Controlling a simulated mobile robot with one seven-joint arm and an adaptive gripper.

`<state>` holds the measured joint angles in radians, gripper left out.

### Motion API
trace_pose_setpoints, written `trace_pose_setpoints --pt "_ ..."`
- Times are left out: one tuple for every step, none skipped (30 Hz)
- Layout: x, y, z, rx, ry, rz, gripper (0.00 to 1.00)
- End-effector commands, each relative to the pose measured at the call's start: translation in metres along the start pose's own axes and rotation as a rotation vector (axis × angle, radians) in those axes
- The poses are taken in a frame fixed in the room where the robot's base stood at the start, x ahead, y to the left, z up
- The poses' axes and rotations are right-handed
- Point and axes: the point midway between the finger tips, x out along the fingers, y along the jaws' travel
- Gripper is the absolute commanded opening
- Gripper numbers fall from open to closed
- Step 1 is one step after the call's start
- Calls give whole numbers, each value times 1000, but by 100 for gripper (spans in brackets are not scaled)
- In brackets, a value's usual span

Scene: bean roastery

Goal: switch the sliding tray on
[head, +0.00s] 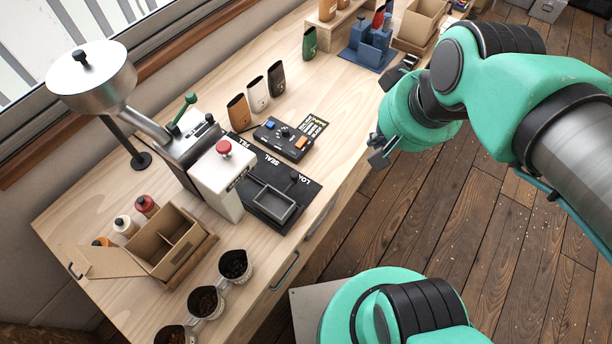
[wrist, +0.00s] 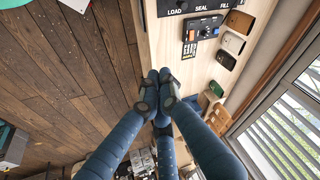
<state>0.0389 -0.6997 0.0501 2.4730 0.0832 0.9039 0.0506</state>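The sliding tray (head: 272,203), a dark open frame, lies at the LOAD end of a black mat (head: 305,187) marked FILL, SEAL and LOAD. A black control box (head: 281,139) with a blue part, dark knobs and an orange part sits behind the mat; it also shows at the top of the wrist view (wrist: 204,28). Nothing is seen held.
A sealing machine (head: 218,180) with a steel hopper (head: 92,75) stands left of the box. Brown, white and black pouches (head: 257,93) stand behind it. A cardboard box (head: 165,245) and several cups of beans (head: 235,266) are nearer. Bench right of the card is clear.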

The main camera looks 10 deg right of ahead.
Motion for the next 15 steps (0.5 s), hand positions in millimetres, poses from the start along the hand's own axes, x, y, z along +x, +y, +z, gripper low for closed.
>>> trace_pose_setpoints --pt "10 0 1 41 -28 -9 0" --pt "15 -1 0 70 -42 -18 0" --pt "22 -2 1 110 -63 -28 0" --pt "28 -2 1 143 -81 -36 0" --pt "34 -4 1 178 -98 -45 0" --pt "43 -4 1 226 -123 -56 0" --pt "49 -5 1 263 -140 -64 0" --pt "56 -6 1 301 -160 -74 0" --pt "64 -7 1 354 -184 -84 0" --pt "71 -7 2 392 -203 -92 0" --pt "77 -8 2 432 -222 -100 0" --pt "86 -8 1 485 -245 -110 0" --pt "92 -9 1 525 -264 -117 0" --pt "98 -9 1 564 -281 -124 0" --pt "107 -9 1 619 -306 -133 0"
